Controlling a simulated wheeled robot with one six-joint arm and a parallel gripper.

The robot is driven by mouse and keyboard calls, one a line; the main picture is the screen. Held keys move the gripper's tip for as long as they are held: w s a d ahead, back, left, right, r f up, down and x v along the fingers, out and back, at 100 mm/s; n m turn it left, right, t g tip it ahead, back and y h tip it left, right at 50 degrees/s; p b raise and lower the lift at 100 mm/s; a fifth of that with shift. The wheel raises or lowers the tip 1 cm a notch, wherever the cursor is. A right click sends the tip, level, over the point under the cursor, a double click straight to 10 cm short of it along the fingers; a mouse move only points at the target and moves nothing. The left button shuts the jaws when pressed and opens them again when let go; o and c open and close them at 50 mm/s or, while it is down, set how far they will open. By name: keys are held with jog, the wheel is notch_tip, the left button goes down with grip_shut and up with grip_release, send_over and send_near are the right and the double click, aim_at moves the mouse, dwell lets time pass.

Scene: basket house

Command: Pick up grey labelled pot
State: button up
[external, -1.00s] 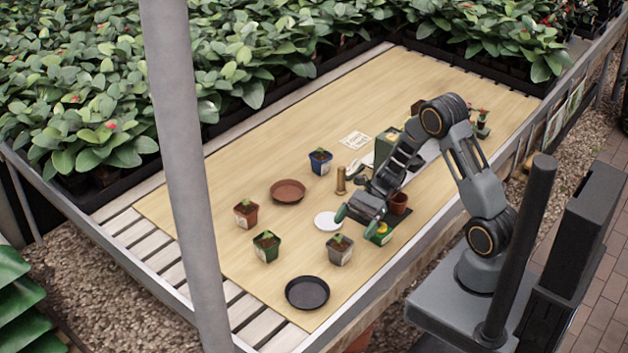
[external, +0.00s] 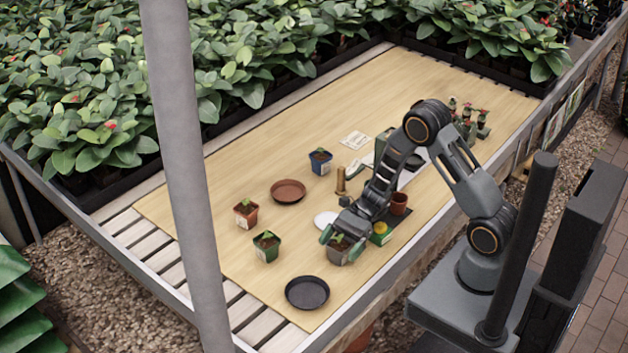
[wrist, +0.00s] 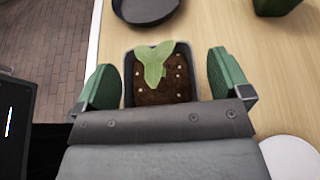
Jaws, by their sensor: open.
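The grey pot (external: 337,257) stands upright on the wooden board, with dark soil and a green seedling in it. In the wrist view the pot (wrist: 187,74) sits between my two green fingertips, with soil and a pale green leaf showing from above. My gripper (wrist: 165,85) is open, with one finger on each side of the pot and a gap visible at each side. In the external view my gripper (external: 342,238) is over the pot and hides part of its rim. The pot's label is not clearly visible.
A black saucer (external: 307,292) lies in front of the pot. A green pot (external: 266,247) and a terracotta pot (external: 246,214) stand to the left. A white saucer (external: 325,220) is close behind my gripper. A yellow-topped green box (external: 381,234) is at the right.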

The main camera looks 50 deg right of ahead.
jog(key=shift+c, duration=0.3)
jog(key=c, duration=1.2)
jog(key=shift+c, duration=0.2)
jog(key=shift+r, duration=0.1)
